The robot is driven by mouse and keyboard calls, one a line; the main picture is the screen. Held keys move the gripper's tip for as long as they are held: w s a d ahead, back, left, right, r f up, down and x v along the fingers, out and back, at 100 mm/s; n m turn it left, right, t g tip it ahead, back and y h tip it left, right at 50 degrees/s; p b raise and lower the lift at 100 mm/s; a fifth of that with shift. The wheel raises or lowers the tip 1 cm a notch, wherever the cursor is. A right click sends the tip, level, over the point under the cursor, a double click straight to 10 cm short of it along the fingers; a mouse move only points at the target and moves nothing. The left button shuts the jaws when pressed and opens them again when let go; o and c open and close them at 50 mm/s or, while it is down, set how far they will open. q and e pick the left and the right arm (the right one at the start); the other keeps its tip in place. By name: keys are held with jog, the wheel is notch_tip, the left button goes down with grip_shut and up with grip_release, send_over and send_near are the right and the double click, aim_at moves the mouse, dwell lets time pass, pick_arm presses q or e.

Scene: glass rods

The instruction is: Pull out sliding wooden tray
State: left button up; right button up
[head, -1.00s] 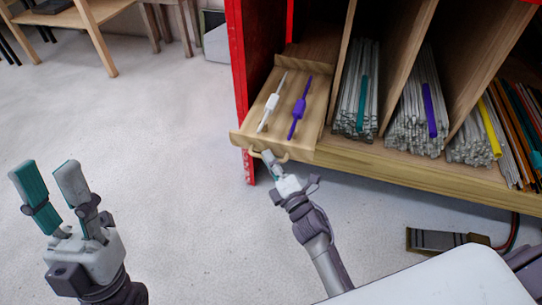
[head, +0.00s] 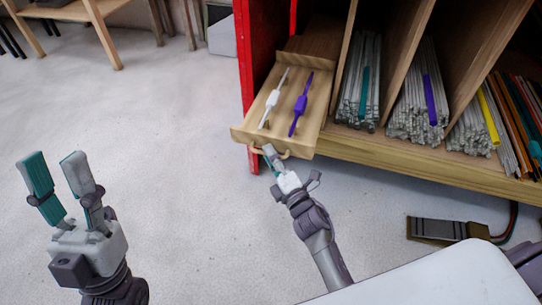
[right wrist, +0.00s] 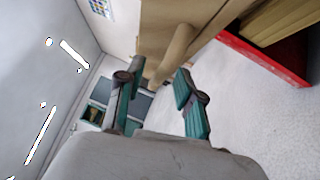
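The sliding wooden tray (head: 252,132) sticks out partway from the left end of the cabinet in the head view. A white glass rod tool (head: 272,99) and a purple one (head: 300,102) lie on it. A small curved wooden handle (head: 258,149) is on its front. My right gripper (head: 272,153) is at this handle, seen edge-on. In the right wrist view its fingers (right wrist: 160,88) stand apart, with the wooden handle (right wrist: 172,58) at their tips; firm contact on both sides is unclear. My left gripper (head: 55,172) is open and empty over the floor.
The cabinet has a red side post (head: 247,60) beside the tray and compartments full of rods (head: 418,105) to the right. A pedal (head: 447,230) lies on the floor. A white surface (head: 440,275) is at lower right. The floor in front of the tray is clear.

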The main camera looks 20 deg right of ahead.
jog(key=v, duration=1.2)
jog(key=shift+f, duration=0.1)
